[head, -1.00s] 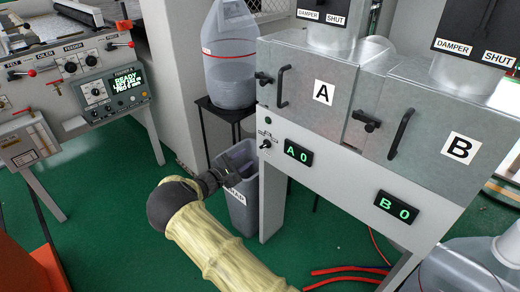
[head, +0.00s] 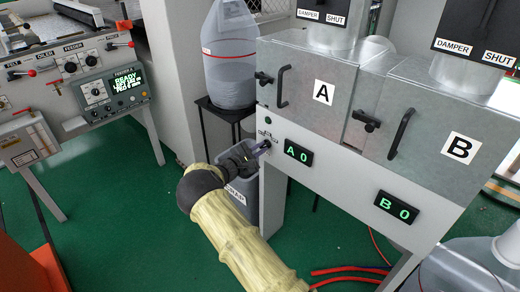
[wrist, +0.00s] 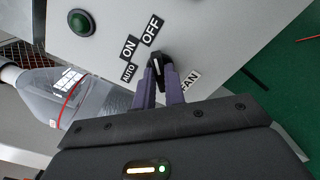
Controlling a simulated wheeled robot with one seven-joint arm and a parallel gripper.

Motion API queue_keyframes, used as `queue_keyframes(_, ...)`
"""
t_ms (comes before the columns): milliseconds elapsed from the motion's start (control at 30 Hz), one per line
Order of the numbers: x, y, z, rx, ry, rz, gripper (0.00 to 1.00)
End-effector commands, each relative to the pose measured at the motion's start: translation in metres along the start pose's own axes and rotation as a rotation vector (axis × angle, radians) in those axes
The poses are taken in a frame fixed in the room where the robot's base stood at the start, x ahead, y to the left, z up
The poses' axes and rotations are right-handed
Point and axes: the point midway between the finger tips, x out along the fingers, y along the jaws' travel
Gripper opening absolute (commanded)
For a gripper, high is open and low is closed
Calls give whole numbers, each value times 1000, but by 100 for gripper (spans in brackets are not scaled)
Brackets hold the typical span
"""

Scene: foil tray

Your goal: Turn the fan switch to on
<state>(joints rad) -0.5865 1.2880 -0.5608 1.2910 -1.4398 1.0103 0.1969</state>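The fan switch (wrist: 157,60) is a small black knob with a pale pointer on the grey panel, in the wrist view. The pointer appears to face the OFF label (wrist: 152,30). The ON label (wrist: 129,47), AUTO label (wrist: 128,72) and FAN label (wrist: 190,81) are around it. My gripper (wrist: 160,72) has its two fingertips on either side of the knob, with a narrow gap between the fingers. Whether they press on the knob is not clear. In the head view my gripper (head: 264,147) is at the panel, covering the switch.
A green round button (wrist: 81,22) is near the switch. The A display (head: 297,152) is just right of my gripper.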

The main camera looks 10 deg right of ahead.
Motion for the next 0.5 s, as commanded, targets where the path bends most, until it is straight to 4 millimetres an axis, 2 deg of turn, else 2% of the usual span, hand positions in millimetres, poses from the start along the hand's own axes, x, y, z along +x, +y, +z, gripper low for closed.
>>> queue_keyframes(500, 0, -1, -1, 54, 0, 1, 0)
